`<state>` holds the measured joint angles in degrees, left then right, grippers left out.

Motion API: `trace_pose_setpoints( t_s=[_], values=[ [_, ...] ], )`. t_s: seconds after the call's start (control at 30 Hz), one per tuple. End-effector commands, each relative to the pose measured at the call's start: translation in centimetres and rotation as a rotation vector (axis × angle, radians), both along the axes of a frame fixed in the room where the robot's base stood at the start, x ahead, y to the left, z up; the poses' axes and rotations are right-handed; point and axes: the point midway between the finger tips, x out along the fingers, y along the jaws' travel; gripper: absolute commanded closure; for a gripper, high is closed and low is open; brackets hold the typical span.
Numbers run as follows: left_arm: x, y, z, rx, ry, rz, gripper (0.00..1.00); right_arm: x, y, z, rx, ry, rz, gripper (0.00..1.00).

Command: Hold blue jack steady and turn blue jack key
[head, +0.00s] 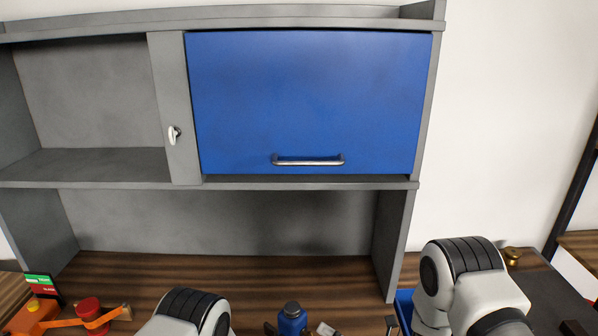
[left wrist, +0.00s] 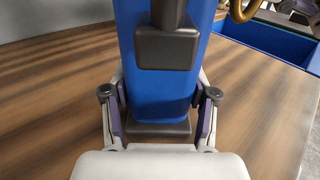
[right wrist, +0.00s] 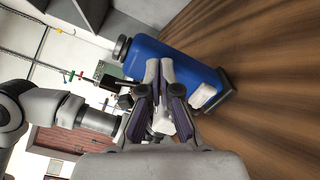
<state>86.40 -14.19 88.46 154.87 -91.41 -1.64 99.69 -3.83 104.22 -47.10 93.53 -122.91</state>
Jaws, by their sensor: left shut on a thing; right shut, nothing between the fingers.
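The blue jack (head: 292,322) stands on the wooden worktop at the bottom of the head view. In the left wrist view its blue body (left wrist: 160,85) fills the middle, with a dark block on the near side and a dark base. My left gripper (left wrist: 160,103) has a finger on each side of the body, shut on it low down. In the right wrist view the jack (right wrist: 175,62) lies behind my right gripper (right wrist: 160,65), whose fingers are together and empty. A brass-coloured curved piece (left wrist: 243,9) shows beside the jack; I cannot tell whether it is the key.
A grey shelf unit with a closed blue door (head: 310,100) stands over the worktop. A blue bin (left wrist: 266,42) is to the jack's right. An orange device with a red knob (head: 88,309) sits at the left. Bare wood (left wrist: 60,100) lies beside the jack.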

Motion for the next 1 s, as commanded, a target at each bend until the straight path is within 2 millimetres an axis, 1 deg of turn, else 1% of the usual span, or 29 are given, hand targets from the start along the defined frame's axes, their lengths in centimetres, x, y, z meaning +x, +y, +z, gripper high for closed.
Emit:
trace_pose_setpoints(
  t_s=[0.07,0.33,0.43,0.53,0.8,0.83,0.87,0.9,1.0],
  values=[
    [0.0,0.0,-0.1,0.0,0.002,0.001,1.0,-0.3,-0.5,0.0,0.0,0.001,-0.003,1.0],
    [0.0,0.0,-0.1,0.0,0.002,0.001,1.0,-2.7,-3.6,0.0,0.001,0.003,-0.004,1.0],
    [-0.1,0.0,-0.1,0.0,0.002,0.001,1.0,-3.5,-4.4,0.0,0.001,0.002,-0.004,1.0],
    [-0.1,0.0,-0.1,0.0,0.002,0.0,1.0,-3.8,-4.6,0.0,0.002,0.0,0.0,1.0],
    [-0.1,0.0,-0.1,0.0,0.002,0.0,1.0,-3.8,-4.6,0.0,0.001,-0.001,0.0,1.0],
    [-0.1,0.0,-0.1,0.0,0.002,0.0,0.32,-3.8,-4.6,0.0,0.001,-0.001,0.0,1.0],
    [-0.1,0.0,-0.1,0.0,0.002,0.0,0.21,-3.8,-4.6,0.0,0.001,-0.001,0.0,1.0],
    [0.0,0.0,-0.1,0.0,0.002,0.0,0.13,-3.8,-4.6,0.0,0.001,-0.001,0.0,1.0],
    [0.0,0.0,-0.1,0.0,0.001,0.0,0.13,-3.7,-4.6,0.0,0.0,0.0,-0.001,1.0]
  ],
)
